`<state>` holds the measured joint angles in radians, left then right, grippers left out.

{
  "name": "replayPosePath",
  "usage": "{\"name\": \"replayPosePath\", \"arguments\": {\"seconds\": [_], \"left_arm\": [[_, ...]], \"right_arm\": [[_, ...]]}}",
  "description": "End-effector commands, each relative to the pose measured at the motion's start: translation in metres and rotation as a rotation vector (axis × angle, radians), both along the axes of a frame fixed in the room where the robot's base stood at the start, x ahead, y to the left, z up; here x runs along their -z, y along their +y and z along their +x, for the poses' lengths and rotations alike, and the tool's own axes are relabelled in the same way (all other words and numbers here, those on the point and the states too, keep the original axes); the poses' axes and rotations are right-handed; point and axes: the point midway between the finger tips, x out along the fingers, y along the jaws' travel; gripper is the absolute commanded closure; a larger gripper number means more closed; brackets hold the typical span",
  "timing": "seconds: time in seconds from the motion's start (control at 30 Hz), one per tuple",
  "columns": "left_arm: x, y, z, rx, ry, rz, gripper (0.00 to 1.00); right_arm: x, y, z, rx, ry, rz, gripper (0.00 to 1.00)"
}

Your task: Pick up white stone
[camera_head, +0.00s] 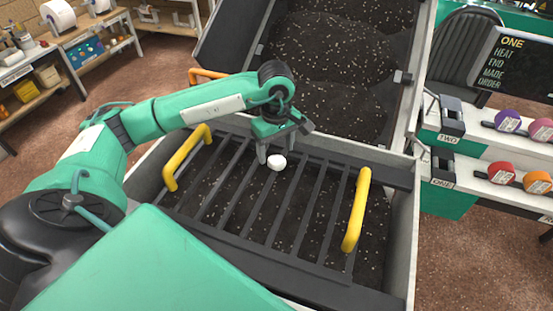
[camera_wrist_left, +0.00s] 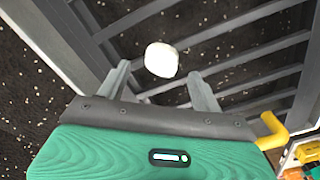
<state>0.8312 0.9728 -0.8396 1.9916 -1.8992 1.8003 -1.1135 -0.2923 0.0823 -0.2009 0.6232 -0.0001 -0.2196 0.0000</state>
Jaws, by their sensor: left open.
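The white stone (camera_head: 277,162) is a small rounded lump at the far part of the dark slatted grate (camera_head: 247,200), in the head view. It also shows in the left wrist view (camera_wrist_left: 161,60), just beyond and between the fingertips. My left gripper (camera_head: 278,150) is above the stone, pointing down, with its fingers apart and nothing held. In the left wrist view its two grey fingers (camera_wrist_left: 160,80) stand on either side of the stone's near edge. I cannot tell whether a finger touches the stone. My right gripper is not in view.
The grate has a yellow handle on the left (camera_head: 187,157) and one on the right (camera_head: 357,210). It lies over dark speckled soil in a grey-walled bin (camera_head: 403,240). A sloped soil tray (camera_head: 330,60) rises behind. A shelf with colored rolls (camera_head: 507,121) stands at right.

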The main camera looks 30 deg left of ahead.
Motion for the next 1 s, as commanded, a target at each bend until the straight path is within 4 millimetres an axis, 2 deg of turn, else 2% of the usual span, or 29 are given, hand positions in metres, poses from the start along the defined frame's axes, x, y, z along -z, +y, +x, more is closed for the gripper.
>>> {"name": "replayPosePath", "arguments": {"seconds": [0.03,0.2,0.33,0.57,0.67,0.83,1.0], "left_arm": [[0.002,-0.002,-0.002,0.0,0.004,-0.001,0.34],[0.024,-0.004,-0.004,0.0,0.004,-0.001,0.34],[0.034,-0.004,-0.004,0.001,0.001,-0.001,0.34],[0.037,-0.004,-0.003,0.001,-0.001,0.0,0.34],[0.037,-0.004,-0.003,0.0,-0.001,0.0,0.49],[0.037,-0.004,-0.003,0.0,-0.001,0.0,0.83],[0.036,-0.004,-0.003,0.0,-0.001,0.0,0.83]], "right_arm": [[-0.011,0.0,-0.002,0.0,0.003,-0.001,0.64],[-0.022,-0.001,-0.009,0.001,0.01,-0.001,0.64],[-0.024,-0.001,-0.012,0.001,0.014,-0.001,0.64],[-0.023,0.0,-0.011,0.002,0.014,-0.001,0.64],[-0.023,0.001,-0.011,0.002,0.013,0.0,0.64],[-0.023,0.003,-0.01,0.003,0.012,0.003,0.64],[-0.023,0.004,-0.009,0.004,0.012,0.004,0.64]]}}
